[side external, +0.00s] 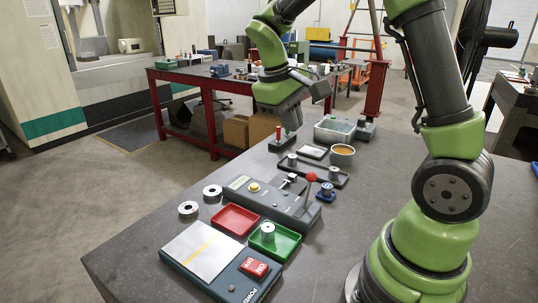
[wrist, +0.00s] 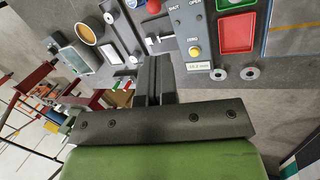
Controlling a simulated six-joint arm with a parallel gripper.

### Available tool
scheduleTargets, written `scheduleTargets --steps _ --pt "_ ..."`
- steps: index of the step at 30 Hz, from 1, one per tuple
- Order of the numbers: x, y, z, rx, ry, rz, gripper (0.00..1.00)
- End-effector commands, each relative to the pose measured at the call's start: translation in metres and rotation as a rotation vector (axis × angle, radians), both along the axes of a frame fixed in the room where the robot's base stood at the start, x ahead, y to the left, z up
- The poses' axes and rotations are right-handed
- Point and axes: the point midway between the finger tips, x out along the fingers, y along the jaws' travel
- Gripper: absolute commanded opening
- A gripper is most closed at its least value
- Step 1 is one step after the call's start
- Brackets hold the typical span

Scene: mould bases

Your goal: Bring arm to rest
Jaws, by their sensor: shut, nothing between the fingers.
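My gripper (side external: 291,130) hangs over the far part of the grey workbench (side external: 130,262), pointing down, with the green arm arching above it. In the wrist view its two dark fingers (wrist: 154,78) are together with nothing between them. From the side view I cannot tell exactly how high the fingertips are above the bench. No part is held.
A grey device with a yellow button (side external: 254,187) and a red-ball lever (side external: 311,177) stands mid-bench. Around it are a red tray (side external: 235,220), a green tray (side external: 292,244) bearing a metal cylinder, two metal rings (side external: 188,209), an orange-filled bowl (side external: 342,157) and a grey bin (side external: 335,138).

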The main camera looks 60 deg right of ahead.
Motion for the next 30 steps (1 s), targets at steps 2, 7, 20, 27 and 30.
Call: scheduleTargets --steps 2,7,20,27,30 --pt "-0.002 0.004 0.004 0.009 -0.018 -0.001 0.00" --pt "-0.019 0.029 0.030 0.078 -0.156 -0.008 0.00" --pt "-0.103 0.111 0.076 0.400 -0.658 -0.052 0.00" --pt "-0.122 0.126 0.078 0.495 -0.775 -0.067 0.00" --pt "-0.123 0.126 0.078 0.500 -0.779 -0.069 0.00"
